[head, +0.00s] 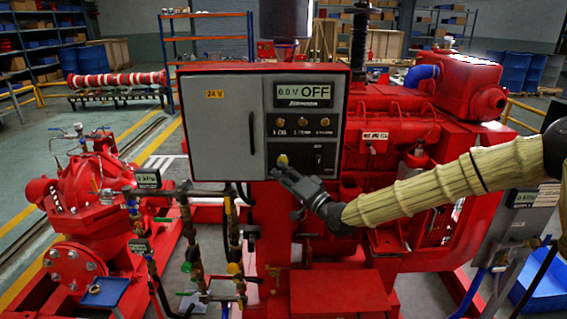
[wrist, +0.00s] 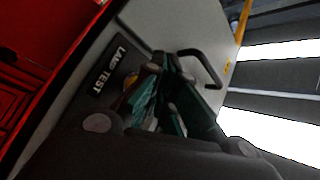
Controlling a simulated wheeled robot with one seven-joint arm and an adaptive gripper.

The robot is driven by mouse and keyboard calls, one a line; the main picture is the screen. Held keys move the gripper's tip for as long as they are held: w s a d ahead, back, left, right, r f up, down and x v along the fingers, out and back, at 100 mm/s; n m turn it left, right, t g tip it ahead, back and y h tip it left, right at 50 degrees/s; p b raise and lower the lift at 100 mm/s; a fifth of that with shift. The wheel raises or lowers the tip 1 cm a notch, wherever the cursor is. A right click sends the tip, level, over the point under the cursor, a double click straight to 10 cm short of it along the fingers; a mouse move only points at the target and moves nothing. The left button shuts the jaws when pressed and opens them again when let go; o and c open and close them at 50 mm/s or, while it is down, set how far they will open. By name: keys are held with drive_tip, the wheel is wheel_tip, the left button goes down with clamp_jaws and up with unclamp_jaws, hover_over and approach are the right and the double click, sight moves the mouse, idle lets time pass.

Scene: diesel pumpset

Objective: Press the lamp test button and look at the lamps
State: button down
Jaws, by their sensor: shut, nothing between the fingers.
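The grey control panel (head: 221,135) in a red frame stands in the middle of the head view. Its display (head: 303,93) reads 0.0 V and OFF. Below it is a row of three small tan lamps (head: 301,122); I cannot tell whether they are lit. In the wrist view my gripper (wrist: 165,64) points at the panel beside the LAMP TEST label (wrist: 108,71), hiding most of the button.
A black switch (head: 318,160) is right of the button. A door handle (head: 252,132) stands out from the panel and shows in the wrist view (wrist: 200,66). The red engine (head: 395,135) is behind my arm. Pipes and valves (head: 190,225) stand below left.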

drive_tip(key=shift+w, duration=0.15)
drive_tip(key=shift+w+b, duration=0.25)
drive_tip(key=shift+b, duration=0.1)
drive_tip(key=shift+w, duration=0.4)
idle(0.9)
idle(0.4)
drive_tip(key=shift+s+b, duration=0.35)
drive_tip(key=shift+s, duration=0.5)
drive_tip(key=shift+s, duration=2.5)
